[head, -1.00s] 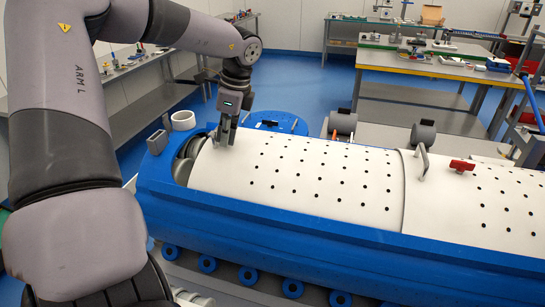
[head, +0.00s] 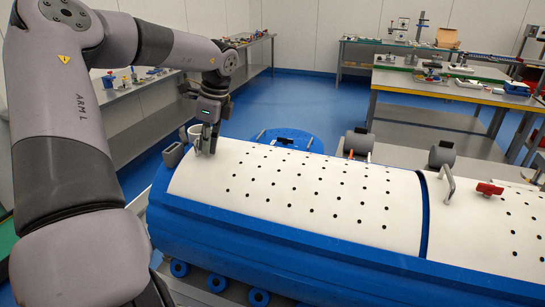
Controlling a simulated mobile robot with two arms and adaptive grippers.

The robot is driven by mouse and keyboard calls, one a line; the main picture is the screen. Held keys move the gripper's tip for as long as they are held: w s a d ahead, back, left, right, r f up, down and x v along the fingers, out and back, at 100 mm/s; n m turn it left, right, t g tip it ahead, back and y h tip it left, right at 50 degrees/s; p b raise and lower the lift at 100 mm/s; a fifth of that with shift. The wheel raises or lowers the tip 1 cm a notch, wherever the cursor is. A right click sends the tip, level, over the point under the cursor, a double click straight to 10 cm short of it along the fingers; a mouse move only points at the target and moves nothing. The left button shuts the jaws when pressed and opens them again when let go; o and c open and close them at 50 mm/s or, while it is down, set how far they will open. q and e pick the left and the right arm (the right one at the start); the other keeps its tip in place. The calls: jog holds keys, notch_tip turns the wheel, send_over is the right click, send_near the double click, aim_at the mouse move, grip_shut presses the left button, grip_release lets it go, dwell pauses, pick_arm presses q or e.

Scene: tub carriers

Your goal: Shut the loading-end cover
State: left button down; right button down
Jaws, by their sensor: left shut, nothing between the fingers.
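The loading-end cover (head: 300,195) is a white curved panel with rows of black holes, lying over the left part of the long blue tub (head: 265,238). Its left edge reaches the tub's left end, and no opening shows there. A narrow dark-blue gap separates its right edge from a second white cover (head: 515,240). My left gripper (head: 206,150) is shut, pointing down at the cover's upper left end. Its fingertips are at or close to the cover; I cannot tell if they touch. Any handle there is hidden. My right gripper is out of view.
A grey handle (head: 447,184) and a red knob (head: 489,188) stand up on the second cover. Grey rollers (head: 358,141) stand behind the tub. Workbenches with tools line the back and left.

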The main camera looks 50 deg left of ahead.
pick_arm(q)
jog(key=v, duration=1.2)
